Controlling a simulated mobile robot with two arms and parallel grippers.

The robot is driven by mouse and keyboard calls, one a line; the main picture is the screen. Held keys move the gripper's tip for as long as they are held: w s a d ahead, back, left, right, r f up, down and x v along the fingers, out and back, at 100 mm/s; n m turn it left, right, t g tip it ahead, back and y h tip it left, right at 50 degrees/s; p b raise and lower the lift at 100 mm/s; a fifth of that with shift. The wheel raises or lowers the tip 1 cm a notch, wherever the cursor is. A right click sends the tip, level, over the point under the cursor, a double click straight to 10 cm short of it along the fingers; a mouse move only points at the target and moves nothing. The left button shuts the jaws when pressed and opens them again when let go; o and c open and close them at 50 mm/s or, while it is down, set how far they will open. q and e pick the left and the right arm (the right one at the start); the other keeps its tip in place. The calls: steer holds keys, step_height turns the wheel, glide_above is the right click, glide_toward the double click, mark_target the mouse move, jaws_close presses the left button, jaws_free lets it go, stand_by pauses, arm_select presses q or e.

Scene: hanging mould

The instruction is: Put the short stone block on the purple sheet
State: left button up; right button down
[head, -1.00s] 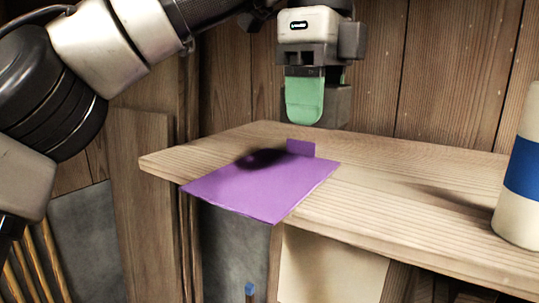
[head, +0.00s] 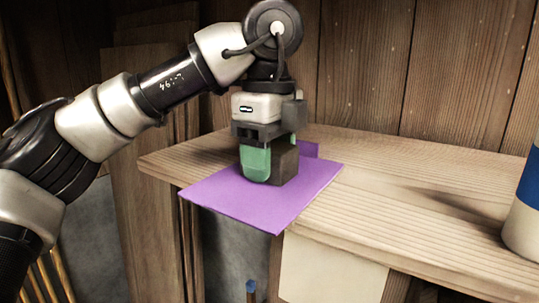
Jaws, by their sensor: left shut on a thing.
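The purple sheet (head: 262,209) lies on the wooden shelf (head: 400,207), its front edge reaching past the shelf's front edge. A small part of it stands up at the back. My left gripper (head: 270,164), with green fingertips, points down over the sheet. It is shut on the short stone block (head: 287,164), a dark grey-brown piece partly hidden behind the near green finger. The block's lower end is at the sheet's surface or very close above it; I cannot tell if it touches. My right gripper is out of view.
A pale cylinder with a blue band (head: 531,190) stands on the shelf at the right edge. The shelf between it and the sheet is clear. A plank wall (head: 440,70) rises behind. A blue-tipped stick (head: 250,287) is below the shelf.

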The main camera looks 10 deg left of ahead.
arm_select(q)
steer(key=shift+s+d+f, duration=0.1)
steer(key=shift+s, duration=0.1)
steer(key=o, duration=1.1)
steer(key=shift+c, duration=0.2)
steer(key=shift+o, duration=0.4)
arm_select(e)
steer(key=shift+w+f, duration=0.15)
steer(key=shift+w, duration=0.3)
arm_select(q)
steer(key=shift+r, duration=0.35)
step_height(320, 180, up, 11)
steer(key=shift+s+d+f, duration=0.1)
steer(key=shift+r, duration=0.45)
